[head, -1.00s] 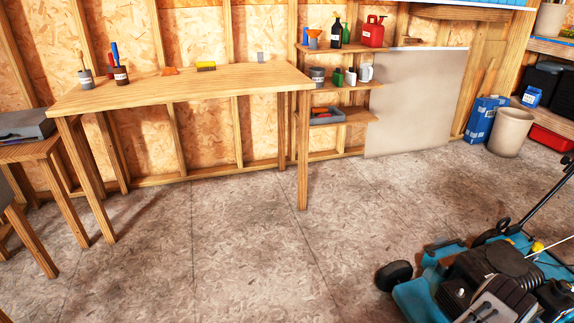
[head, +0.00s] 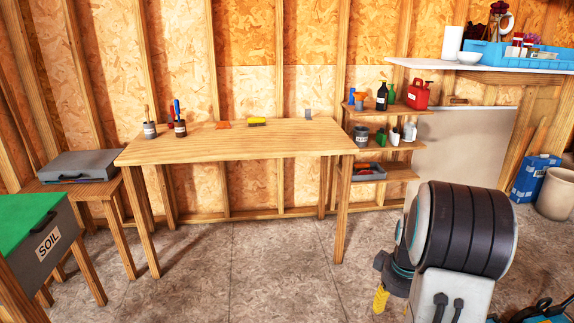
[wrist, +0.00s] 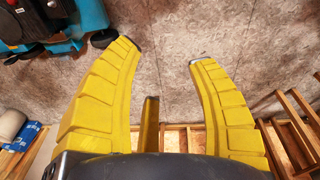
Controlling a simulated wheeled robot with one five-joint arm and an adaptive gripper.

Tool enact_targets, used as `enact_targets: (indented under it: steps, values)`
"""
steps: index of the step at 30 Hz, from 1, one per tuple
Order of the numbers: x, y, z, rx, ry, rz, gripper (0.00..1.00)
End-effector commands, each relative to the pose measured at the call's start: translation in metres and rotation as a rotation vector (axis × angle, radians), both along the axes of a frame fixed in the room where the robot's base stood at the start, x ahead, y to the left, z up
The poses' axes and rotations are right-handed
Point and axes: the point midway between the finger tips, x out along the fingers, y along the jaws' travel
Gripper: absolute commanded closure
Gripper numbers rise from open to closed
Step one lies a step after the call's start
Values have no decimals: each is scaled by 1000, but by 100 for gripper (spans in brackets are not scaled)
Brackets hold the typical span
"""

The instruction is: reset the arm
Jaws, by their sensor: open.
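My gripper (wrist: 165,52) shows in the wrist view with its yellow fingers spread wide apart and nothing between them. Bare floor lies behind the fingertips. In the head view my arm stands in the lower right, with a yellow part of my gripper (head: 381,300) hanging low beside it. The rest of my gripper is hidden or out of frame there.
A wooden workbench (head: 240,143) with small tools and tins stands ahead. Shelves (head: 398,143) with bottles are right of it. A soil bin (head: 45,240) is at the left. The blue mower (wrist: 60,25) shows upper left in the wrist view. Floor before the bench is clear.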

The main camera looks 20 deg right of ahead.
Motion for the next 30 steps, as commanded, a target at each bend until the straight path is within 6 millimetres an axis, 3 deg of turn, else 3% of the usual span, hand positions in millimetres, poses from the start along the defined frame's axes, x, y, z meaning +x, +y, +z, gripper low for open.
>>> enact_targets:
  steps: [1,3,8,12,15,21,30]
  values:
    - [4,24,38,-7,-17,19,47]
    - [3,55,70,-8,-35,30,47]
    - [-10,121,135,-3,-79,56,47]
    - [-34,172,181,10,-115,76,47]
    - [-55,200,205,23,-138,89,47]
    - [-91,234,234,50,-170,107,47]
    - [-115,251,245,70,-188,117,47]
